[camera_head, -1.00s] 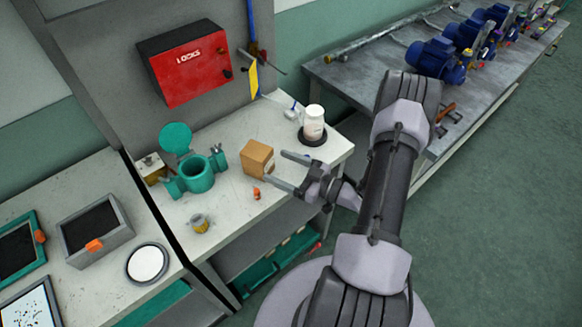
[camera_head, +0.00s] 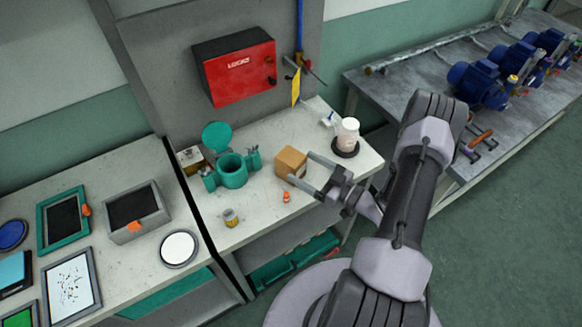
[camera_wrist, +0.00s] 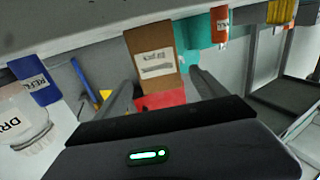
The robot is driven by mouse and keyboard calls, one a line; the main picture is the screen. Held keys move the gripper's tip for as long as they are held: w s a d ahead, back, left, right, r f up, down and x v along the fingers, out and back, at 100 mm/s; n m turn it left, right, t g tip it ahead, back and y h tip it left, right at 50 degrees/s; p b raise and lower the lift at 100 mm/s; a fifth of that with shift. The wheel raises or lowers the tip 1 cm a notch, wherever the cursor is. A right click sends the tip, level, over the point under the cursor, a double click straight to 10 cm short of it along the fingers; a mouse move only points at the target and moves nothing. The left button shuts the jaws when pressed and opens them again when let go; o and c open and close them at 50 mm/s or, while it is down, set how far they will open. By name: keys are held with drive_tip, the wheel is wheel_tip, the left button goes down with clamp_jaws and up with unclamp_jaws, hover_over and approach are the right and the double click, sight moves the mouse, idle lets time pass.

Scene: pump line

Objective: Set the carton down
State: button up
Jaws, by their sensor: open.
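The carton (camera_head: 291,163) is a brown box standing upright on the light bench top, right of a teal pot. It also shows in the wrist view (camera_wrist: 152,50), with a white label on the face toward me. My gripper (camera_head: 302,168) is open at the carton's right side, with its fingers pointing at it. In the wrist view the fingers (camera_wrist: 163,82) are spread, one toward each side of the carton. Whether either finger touches the carton cannot be told.
The teal pot (camera_head: 232,172) with its raised lid stands left of the carton. A white bottle (camera_head: 348,133) stands on a dark round base behind the gripper.

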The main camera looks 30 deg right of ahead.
sight(291, 160)
drive_tip(key=b+x, duration=0.1)
drive_tip(key=x, duration=0.4)
drive_tip(key=shift+w+a+b, duration=0.15)
drive_tip(key=shift+w+b, duration=0.15)
drive_tip(key=shift+b, duration=0.05)
drive_tip(key=shift+c, duration=0.4)
